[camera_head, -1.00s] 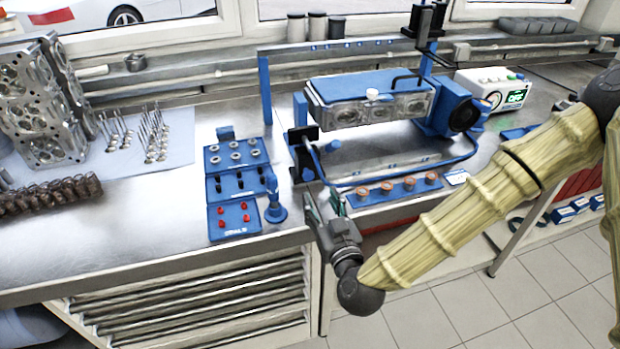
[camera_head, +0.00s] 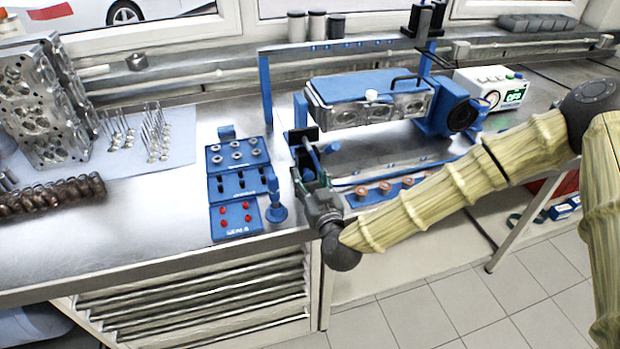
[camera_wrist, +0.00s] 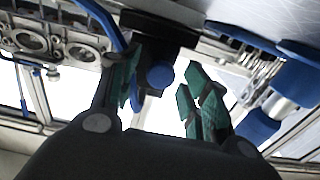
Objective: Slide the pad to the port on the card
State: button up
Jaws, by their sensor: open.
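The black block (camera_head: 303,136) at the left end of the blue rig appears to be the pad. In the wrist view the black block (camera_wrist: 160,30) has a round blue knob (camera_wrist: 160,77) in front of it. My gripper (camera_head: 308,172) is at the rig's left end, just in front of the block. In the wrist view my gripper (camera_wrist: 160,90) is open, its green-tipped fingers on either side of the knob. I cannot tell whether they touch it. No card shows now; the front right of the rig is behind my arm. I cannot make out which port is meant.
The engine head (camera_head: 370,108) sits in the rig above the bench. A blue tray (camera_head: 240,183) with small parts and a blue post (camera_head: 275,205) stand left of my gripper. The white gauge box (camera_head: 492,88) is behind right. Bare bench lies at front left.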

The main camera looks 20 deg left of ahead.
grip_shut()
jog(key=shift+d, duration=0.1)
jog(key=w+d+b, duration=0.2)
jog(key=w+d, duration=0.2)
jog(key=d, duration=0.3)
jog(key=w+d+b, duration=0.2)
jog(key=w+d, duration=0.3)
jog(key=d, duration=0.2)
jog(key=w+d+b, duration=0.2)
jog(key=w+d, duration=0.3)
jog(key=d, duration=0.2)
jog(key=shift+w, duration=0.15)
grip_release()
